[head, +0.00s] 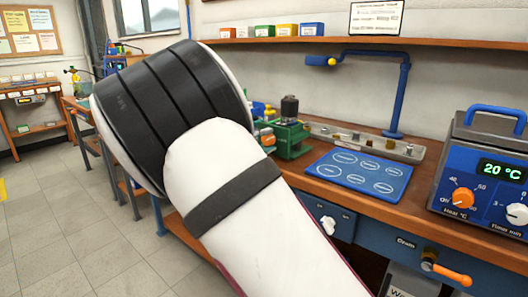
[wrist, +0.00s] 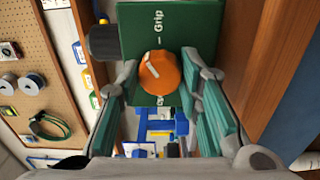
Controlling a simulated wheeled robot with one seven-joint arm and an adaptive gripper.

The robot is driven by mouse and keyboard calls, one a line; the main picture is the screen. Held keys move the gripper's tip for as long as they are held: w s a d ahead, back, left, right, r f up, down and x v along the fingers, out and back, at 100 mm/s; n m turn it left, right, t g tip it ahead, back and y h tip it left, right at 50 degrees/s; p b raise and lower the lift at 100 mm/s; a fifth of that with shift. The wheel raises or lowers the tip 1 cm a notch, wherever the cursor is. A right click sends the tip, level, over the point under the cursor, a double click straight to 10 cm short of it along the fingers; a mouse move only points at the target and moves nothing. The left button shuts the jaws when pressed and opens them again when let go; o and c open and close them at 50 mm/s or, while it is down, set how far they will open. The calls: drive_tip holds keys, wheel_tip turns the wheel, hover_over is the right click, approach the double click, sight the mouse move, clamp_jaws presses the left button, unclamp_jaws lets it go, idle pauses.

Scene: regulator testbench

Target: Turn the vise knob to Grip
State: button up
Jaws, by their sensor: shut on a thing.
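In the wrist view the orange vise knob (wrist: 160,73) sits on a green panel (wrist: 185,25) of the vise. A "Grip" label with a tick is printed above the knob in the picture; another label below it is mostly hidden. A pale pointer mark shows on the knob's upper left, off the Grip tick. My gripper (wrist: 160,80) has its teal-padded fingers on either side of the knob and is shut on it.
A blue mat (head: 398,188) with outlined ovals and a metal rail (head: 345,135) lie right of the vise. A blue heating unit (head: 480,175) stands at the far right. A blue bent pipe (head: 402,95) rises behind. Pegboard tools (wrist: 35,90) show left in the wrist view.

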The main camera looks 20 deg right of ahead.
drive_tip(key=m+b, duration=0.2)
drive_tip(key=b, duration=0.1)
drive_tip(key=m+b, duration=0.2)
drive_tip(key=b, duration=0.2)
drive_tip(key=shift+f+m, duration=0.3)
drive_tip(key=shift+f, duration=0.05)
drive_tip(key=m+b, duration=0.1)
drive_tip(key=b, duration=0.2)
drive_tip(key=shift+r+m, duration=0.15)
drive_tip(key=shift+m, duration=0.15)
drive_tip(key=shift+r+m+b, duration=0.1)
drive_tip(key=shift+m+b, duration=0.2)
drive_tip(key=shift+b, duration=0.2)
drive_tip(key=o, duration=1.2)
drive_tip(key=shift+c, duration=0.2)
drive_tip(key=shift+r, duration=0.1)
drive_tip(key=v, duration=1.2)
